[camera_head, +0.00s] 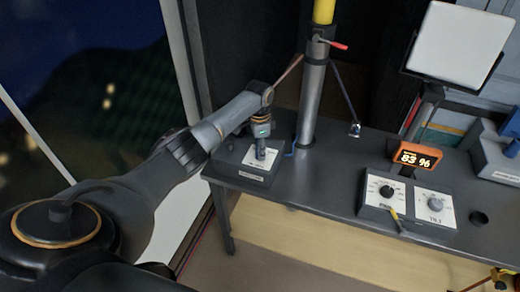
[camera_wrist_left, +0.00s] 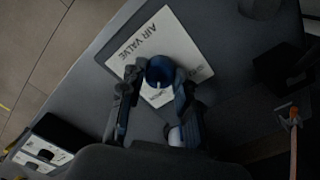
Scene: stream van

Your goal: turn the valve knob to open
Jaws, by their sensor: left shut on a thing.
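The air valve knob (camera_wrist_left: 160,70) is a round dark blue knob on a white plate lettered AIR VALVE (camera_wrist_left: 152,38), seen in the left wrist view. In the head view the valve's box (camera_head: 238,176) stands at the left end of the grey bench. My left gripper (camera_wrist_left: 157,82) is shut on the knob, with one finger on each side of it. In the head view my left gripper (camera_head: 261,146) points down onto the plate, and it hides most of the knob. I cannot read the knob's exact angle.
A grey upright pipe (camera_head: 312,95) with a red lever (camera_head: 332,44) stands right behind the box. Farther right, a two-dial control box (camera_head: 405,206) and an orange display reading 83 % (camera_head: 418,160) sit on the bench (camera_head: 320,180). The bench between is mostly clear.

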